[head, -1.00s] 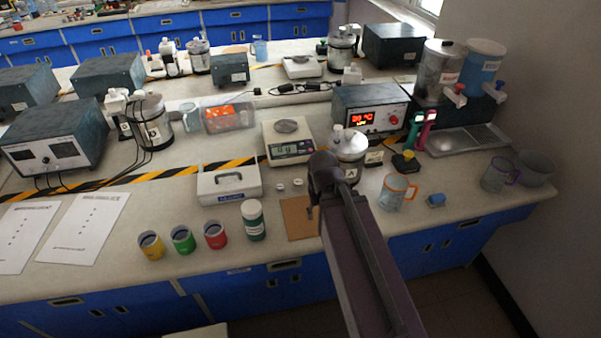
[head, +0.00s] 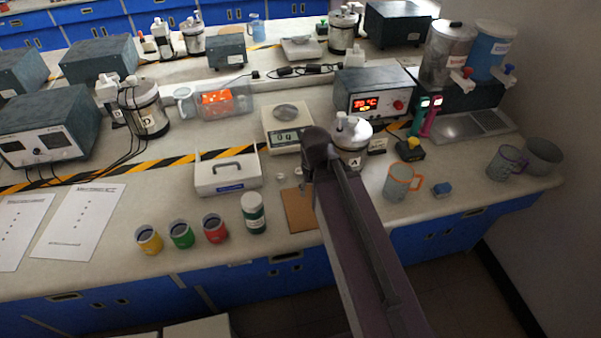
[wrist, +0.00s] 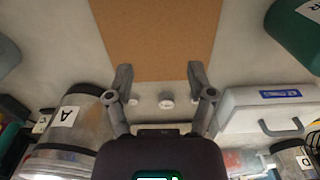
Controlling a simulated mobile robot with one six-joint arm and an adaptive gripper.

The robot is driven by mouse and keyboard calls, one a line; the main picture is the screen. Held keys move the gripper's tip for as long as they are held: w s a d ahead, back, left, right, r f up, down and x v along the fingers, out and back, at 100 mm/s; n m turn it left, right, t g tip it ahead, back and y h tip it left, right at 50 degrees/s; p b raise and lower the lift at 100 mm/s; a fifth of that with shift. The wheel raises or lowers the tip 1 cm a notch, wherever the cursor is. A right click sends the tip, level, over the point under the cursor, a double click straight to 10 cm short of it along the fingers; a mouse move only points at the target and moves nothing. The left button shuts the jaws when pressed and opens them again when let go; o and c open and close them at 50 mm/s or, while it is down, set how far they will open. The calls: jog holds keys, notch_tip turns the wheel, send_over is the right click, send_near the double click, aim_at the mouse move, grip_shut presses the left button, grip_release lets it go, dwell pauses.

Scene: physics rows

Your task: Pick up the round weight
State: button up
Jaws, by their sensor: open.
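Small pale round pieces lie on the bench; the larger one, likely the round weight (wrist: 167,101), is near the middle of the wrist view, with a smaller one (wrist: 136,103) to its left. In the head view one small round piece (head: 281,176) shows just left of my arm; they are too small there to tell apart. My gripper (wrist: 160,73) is open and empty, its two fingers spread apart in the wrist view, with the pieces seen between them. In the head view my gripper (head: 303,186) is mostly hidden by my own arm.
A brown board (head: 298,211) lies in front. A white case (head: 227,176) and a green-and-white jar (head: 253,213) stand to the left, a balance (head: 303,150) behind. A metal vessel marked A (head: 350,143) and an orange-handled mug (head: 398,184) stand to the right.

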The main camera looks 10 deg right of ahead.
jog(key=w+r+m+p, duration=0.1)
jog(key=w, duration=0.4)
jog(key=w+r+m+p, duration=0.1)
jog(key=w+r+p, duration=0.1)
jog(key=w, duration=0.3)
jog(key=w+a+r+m+p, duration=0.1)
jog(key=w+m, duration=0.1)
jog(key=w, duration=0.4)
jog(key=shift+a+r+p, duration=0.1)
jog(key=shift+r+p, duration=0.3)
jog(key=shift+s, duration=0.1)
jog(key=b, duration=0.9)
send_over(299, 171)
jog(key=f, duration=0.8)
jog(key=shift+a+f, duration=0.25)
jog(key=shift+f, duration=0.1)
jog(key=f+b, duration=0.3)
jog(key=shift+d+f, duration=0.1)
jog(key=shift+d, duration=0.2)
jog(key=shift+f+b, duration=0.95)
jog(key=shift+f, duration=0.05)
